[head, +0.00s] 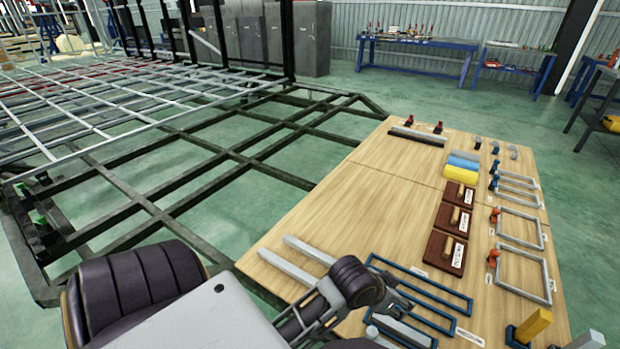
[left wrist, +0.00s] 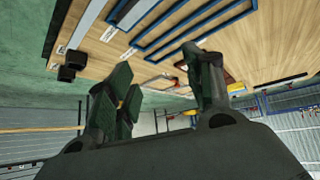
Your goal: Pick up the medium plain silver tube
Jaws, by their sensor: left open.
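Two plain silver tubes lie side by side near the left edge of the wooden table in the head view: a nearer one (head: 290,268) and a farther one (head: 309,250). Another silver bar (head: 402,331) lies closer to me, right of my arm. I cannot tell which is the medium one. My left gripper (head: 388,295) is over the table, just right of the two tubes and beside the blue frames. In the left wrist view its fingers (left wrist: 165,95) are spread with nothing between them. A silver bar (left wrist: 88,22) shows at that view's upper left. My right gripper is not in view.
Blue rectangular frames (head: 437,277) lie right of the gripper. Brown blocks (head: 442,249), grey frames (head: 519,229) and a yellow cylinder (head: 460,175) lie farther right and back. The dark trailer chassis (head: 230,158) stands left of the table. The table's middle-left is clear.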

